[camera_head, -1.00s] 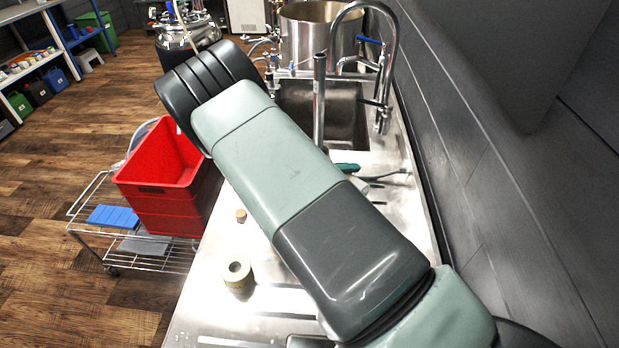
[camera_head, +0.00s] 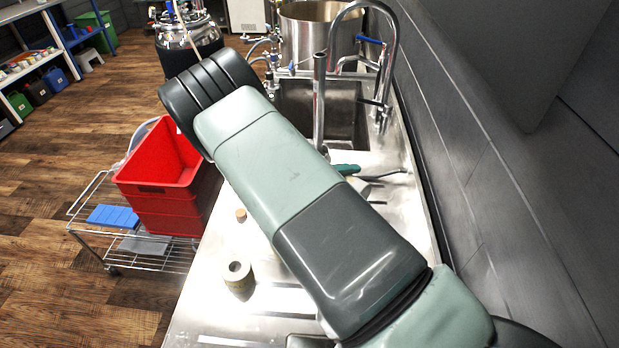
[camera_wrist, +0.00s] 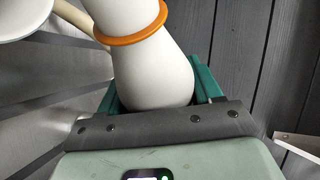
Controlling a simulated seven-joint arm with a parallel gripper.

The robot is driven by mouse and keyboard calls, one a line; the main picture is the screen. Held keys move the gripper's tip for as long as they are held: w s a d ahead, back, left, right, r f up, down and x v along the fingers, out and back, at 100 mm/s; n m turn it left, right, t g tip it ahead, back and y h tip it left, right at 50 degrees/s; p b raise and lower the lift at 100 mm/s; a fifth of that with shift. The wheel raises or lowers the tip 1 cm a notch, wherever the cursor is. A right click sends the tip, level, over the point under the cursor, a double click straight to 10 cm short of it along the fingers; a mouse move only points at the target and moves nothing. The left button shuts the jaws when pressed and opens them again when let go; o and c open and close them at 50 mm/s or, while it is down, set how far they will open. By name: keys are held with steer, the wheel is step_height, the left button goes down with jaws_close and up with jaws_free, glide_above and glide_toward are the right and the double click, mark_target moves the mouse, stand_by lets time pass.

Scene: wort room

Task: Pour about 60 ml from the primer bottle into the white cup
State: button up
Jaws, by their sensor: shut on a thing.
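My gripper (camera_wrist: 157,88) shows in the wrist view with its two green fingers on either side of a white bottle (camera_wrist: 150,70). It is shut on this bottle, which has an orange ring around its narrower part and no readable label. I take it to be the primer bottle. Its mouth is out of view. A white rounded rim (camera_wrist: 18,8) is cut off at the top left corner of the wrist view; it may be the white cup, but I cannot tell.
A steel counter (camera_head: 200,318) runs beside the dark wall. A pale roll (camera_head: 238,274) and a small cork (camera_head: 241,215) stand on it, left of my arm. A sink (camera_head: 345,115) with a tall tap (camera_head: 392,60) lies beyond. A red crate (camera_head: 160,185) stands on a wire cart.

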steer(key=shift+s+d, duration=0.2)
stand_by(0.3)
stand_by(1.2)
steer(key=shift+s+d+r+m, duration=0.1)
steer(key=shift+r+m, duration=0.05)
steer(key=shift+m, duration=0.15)
steer(key=shift+s+r+m+y, duration=0.1)
steer(key=shift+r+m+y, duration=0.6)
steer(key=shift+r, duration=0.1)
steer(key=shift+d+f, duration=0.1)
steer(key=shift+f, duration=0.05)
steer(key=shift+s+m, duration=0.1)
steer(key=shift+m, duration=0.2)
steer(key=shift+d+y, duration=0.15)
steer(key=shift+y, duration=0.15)
stand_by(0.7)
